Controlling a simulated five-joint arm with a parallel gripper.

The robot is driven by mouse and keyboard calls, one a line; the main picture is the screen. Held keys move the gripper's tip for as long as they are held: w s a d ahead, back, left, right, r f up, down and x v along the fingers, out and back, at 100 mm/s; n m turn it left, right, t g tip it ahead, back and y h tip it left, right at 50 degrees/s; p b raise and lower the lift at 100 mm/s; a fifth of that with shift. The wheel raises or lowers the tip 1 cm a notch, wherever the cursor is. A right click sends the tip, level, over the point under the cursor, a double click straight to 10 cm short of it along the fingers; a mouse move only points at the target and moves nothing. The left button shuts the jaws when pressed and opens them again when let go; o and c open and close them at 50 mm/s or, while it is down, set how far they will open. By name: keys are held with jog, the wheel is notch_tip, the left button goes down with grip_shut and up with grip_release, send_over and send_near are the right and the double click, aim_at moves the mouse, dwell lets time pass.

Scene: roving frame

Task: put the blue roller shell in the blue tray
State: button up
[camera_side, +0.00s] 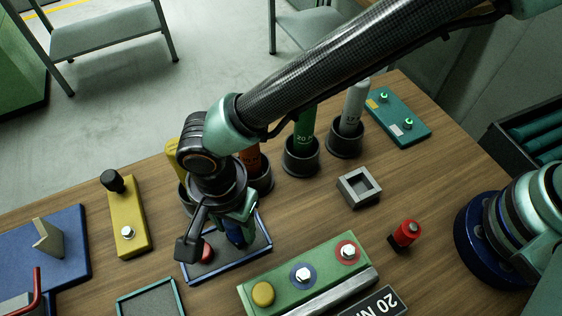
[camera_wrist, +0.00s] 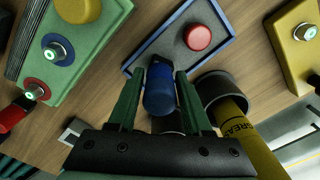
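The blue roller shell (camera_wrist: 160,92) is a short upright-looking blue cylinder between the two green fingers of my gripper (camera_wrist: 160,78), which appear closed against its sides. In the side view my gripper (camera_side: 238,222) hangs over the blue tray (camera_side: 262,248), with the shell (camera_side: 235,237) low between the fingers and partly hidden by them. The tray is a shallow dark one with a blue rim; its rim also shows in the wrist view (camera_wrist: 206,66). Whether the shell touches the tray floor I cannot tell.
A red round piece (camera_side: 206,253) lies in the tray. A green block with knobs (camera_side: 300,277) stands in front, a yellow block (camera_side: 127,222) to the left. Dark cups holding upright tubes (camera_side: 302,155) stand behind. A grey square frame (camera_side: 358,189) and red piece (camera_side: 404,234) lie right.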

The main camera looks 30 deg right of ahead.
jog(key=shift+o, duration=1.1)
jog(key=shift+r, duration=0.15)
notch_tip(320, 180, up, 12)
jog(key=shift+f, duration=0.15)
jog(key=w+d+r+n+t, duration=0.1)
jog(key=w+d+r, duration=0.2)
jog(key=d, duration=0.4)
jog(key=w+d+r+n+y, duration=0.1)
jog(key=w+d+r+n, duration=0.2)
jog(key=d, duration=0.4)
jog(key=w+d+r+t, duration=0.1)
jog(key=w+d+r, duration=0.25)
jog(key=d, duration=0.35)
jog(key=s+d+n+t, duration=0.1)
jog(key=d+n, duration=0.2)
jog(key=d, duration=0.7)
jog(key=s+d+n+t+h, duration=0.1)
jog(key=s+d+n+t, duration=0.1)
jog(key=d, duration=0.9)
jog(key=shift+s+n+t, duration=0.2)
jog(key=shift+n+t, duration=0.1)
jog(key=shift+n, duration=0.1)
